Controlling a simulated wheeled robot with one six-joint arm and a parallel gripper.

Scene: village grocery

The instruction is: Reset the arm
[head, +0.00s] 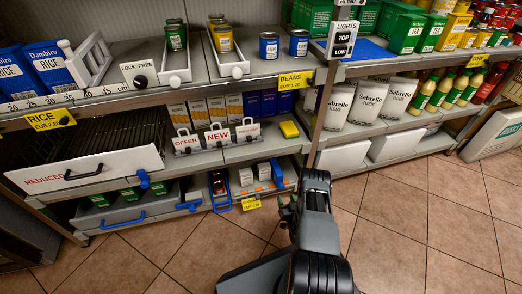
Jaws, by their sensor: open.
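My dark arm (318,232) rises from the bottom centre and stands in front of the lower shelf, over the tiled floor. The small dark part at its left side looks like my gripper (288,212). It is open, though its fingers are hard to make out at this size. I see nothing held in it. It is close in the picture to the low shelf's right end, and I cannot tell the gap.
A shelf post (322,110) with a light switch panel (341,40) stands behind my arm. The tiled floor (430,220) at right is clear.

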